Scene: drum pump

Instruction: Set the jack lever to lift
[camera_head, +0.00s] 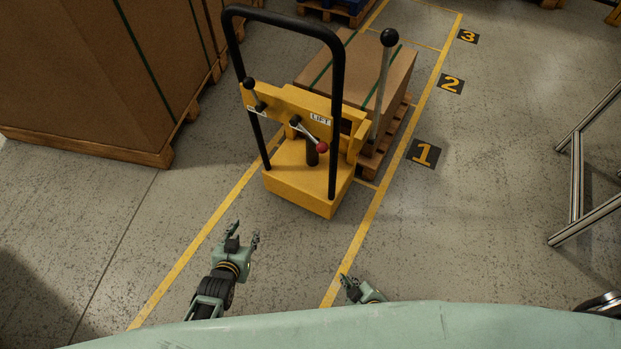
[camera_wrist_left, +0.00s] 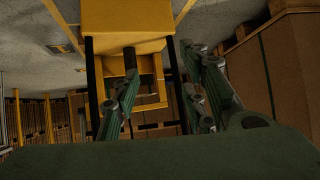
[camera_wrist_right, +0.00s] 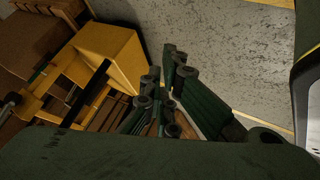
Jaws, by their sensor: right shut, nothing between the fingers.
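The yellow jack (camera_head: 300,190) stands in front of me with a black hoop handle (camera_head: 338,100). A short lever with a red knob (camera_head: 322,147) slants down to the right from its panel, below a white LIFT label (camera_head: 320,118). A small black-knobbed lever (camera_head: 250,84) is at the panel's left, and a tall black-knobbed lever (camera_head: 388,60) rises at the right. My left gripper (camera_head: 246,231) is open and empty, short of the jack. My right gripper (camera_head: 344,278) is shut and empty, lower right of the jack. The jack also shows in the left wrist view (camera_wrist_left: 125,28) and right wrist view (camera_wrist_right: 110,50).
A large carton on a pallet (camera_head: 90,70) stands at the left. A pallet with a carton (camera_head: 380,75) is behind the jack. A metal frame (camera_head: 577,180) stands at the right. The floor between my grippers and the jack is clear, with yellow lines.

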